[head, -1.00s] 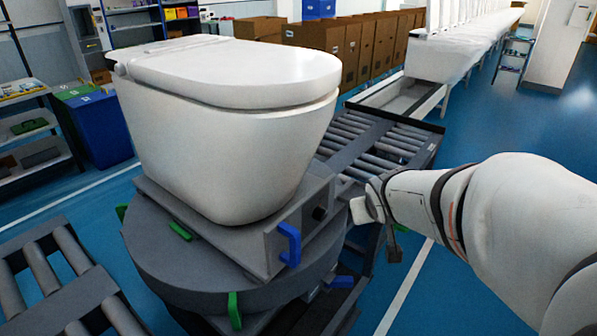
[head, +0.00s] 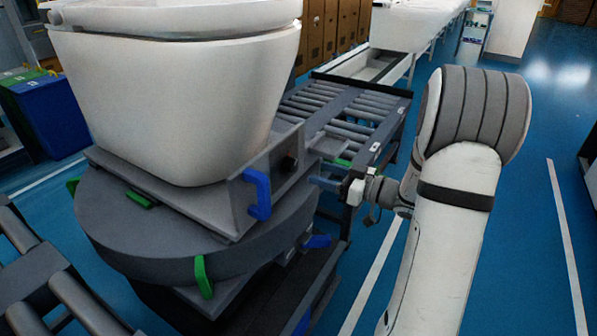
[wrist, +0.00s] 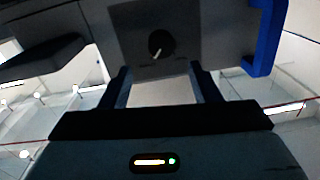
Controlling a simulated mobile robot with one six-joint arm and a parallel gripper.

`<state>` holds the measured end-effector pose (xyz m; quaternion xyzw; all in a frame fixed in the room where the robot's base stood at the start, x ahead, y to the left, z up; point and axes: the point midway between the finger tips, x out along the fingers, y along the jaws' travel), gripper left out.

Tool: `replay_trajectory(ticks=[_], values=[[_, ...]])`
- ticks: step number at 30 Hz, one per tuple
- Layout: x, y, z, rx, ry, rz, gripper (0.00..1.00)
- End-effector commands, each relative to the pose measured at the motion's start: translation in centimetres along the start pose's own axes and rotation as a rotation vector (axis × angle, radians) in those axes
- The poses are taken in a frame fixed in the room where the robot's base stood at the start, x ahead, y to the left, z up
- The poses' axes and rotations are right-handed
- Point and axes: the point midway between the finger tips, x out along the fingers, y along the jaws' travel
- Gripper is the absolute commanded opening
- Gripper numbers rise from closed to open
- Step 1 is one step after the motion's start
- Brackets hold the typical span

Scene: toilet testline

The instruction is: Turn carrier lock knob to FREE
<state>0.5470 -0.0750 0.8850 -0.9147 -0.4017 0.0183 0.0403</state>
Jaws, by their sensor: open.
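The carrier lock knob (head: 289,163) is a small dark round knob on the grey front plate (head: 268,180) of the carrier, under the white toilet (head: 180,100). In the wrist view the knob (wrist: 160,43) is dark with a pale pointer line, slightly off vertical; its lettering is too small to read. My gripper (head: 325,182) is to the right of the plate in the head view, apart from the knob. In the wrist view its two fingers (wrist: 158,82) are spread, with the knob beyond and between them. The gripper is open and empty.
A blue handle (head: 258,195) projects from the plate beside the knob and shows at upper right in the wrist view (wrist: 262,40). The carrier sits on a round grey turntable (head: 170,240) with green tabs. A roller conveyor (head: 350,125) stands behind. Blue floor is open at right.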

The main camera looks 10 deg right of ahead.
Motion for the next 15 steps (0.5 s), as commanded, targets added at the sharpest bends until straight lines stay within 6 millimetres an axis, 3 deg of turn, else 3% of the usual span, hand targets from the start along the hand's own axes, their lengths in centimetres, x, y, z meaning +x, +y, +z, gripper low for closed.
replay_trajectory(ticks=[15], values=[[6.9,-0.1,0.0,-0.001,0.001,-0.003,0.56]])
